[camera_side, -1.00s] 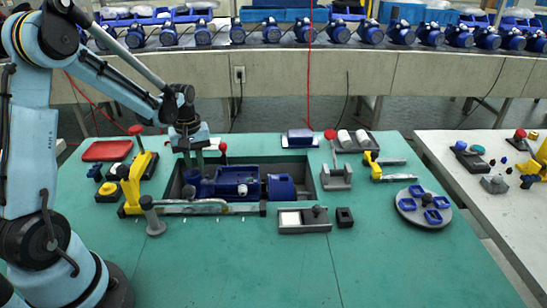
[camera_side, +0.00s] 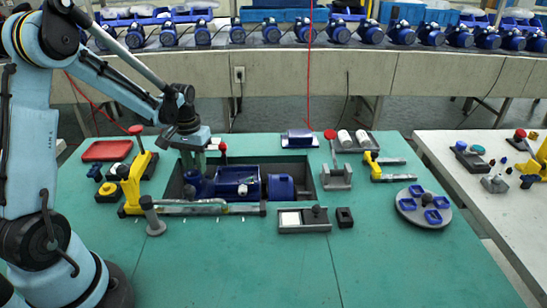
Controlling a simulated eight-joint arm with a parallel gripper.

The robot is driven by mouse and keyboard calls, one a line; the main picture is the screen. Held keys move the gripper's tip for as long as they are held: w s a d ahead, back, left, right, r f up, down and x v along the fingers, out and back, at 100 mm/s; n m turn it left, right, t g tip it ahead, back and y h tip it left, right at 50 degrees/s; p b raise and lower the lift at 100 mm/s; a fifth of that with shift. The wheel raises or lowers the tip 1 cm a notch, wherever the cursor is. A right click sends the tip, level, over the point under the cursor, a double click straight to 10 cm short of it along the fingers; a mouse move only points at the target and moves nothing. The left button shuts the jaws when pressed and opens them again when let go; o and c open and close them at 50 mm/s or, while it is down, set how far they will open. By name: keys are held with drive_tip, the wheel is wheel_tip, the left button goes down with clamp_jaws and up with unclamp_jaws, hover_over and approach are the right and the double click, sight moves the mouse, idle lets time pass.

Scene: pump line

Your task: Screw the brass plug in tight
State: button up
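A blue pump (camera_side: 238,182) lies in the dark recessed tray (camera_side: 308,172) in the green table. My gripper (camera_side: 193,166) points down over the left end of the pump, at the tray's back left. Its fingertips are too small and too close to the pump to tell whether they are open or shut. I cannot make out the brass plug; it may be hidden at the fingertips or too small to see.
A yellow clamp (camera_side: 133,185) with a red knob stands left of the tray. A red-knobbed grey fixture (camera_side: 335,175) stands to the right. A round grey disc (camera_side: 423,207) holds several blue parts. The table's front is clear.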

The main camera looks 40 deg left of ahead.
drive_tip(key=shift+r, duration=0.1)
drive_tip(key=shift+r, duration=2.15)
drive_tip(key=shift+d+r, duration=0.2)
drive_tip(key=s+d+r+m+t, duration=0.2)
drive_tip(key=d, duration=0.3)
drive_tip(key=s+d+r+m+t, duration=0.1)
drive_tip(key=s+d+r+t, duration=0.1)
drive_tip(key=d, duration=0.4)
drive_tip(key=s+d+r+m+t, duration=0.2)
drive_tip(key=s+d+r+t, duration=0.1)
drive_tip(key=d, duration=0.3)
drive_tip(key=shift+d+r+m, duration=0.1)
drive_tip(key=shift+r+m, duration=0.2)
drive_tip(key=shift+r, duration=0.1)
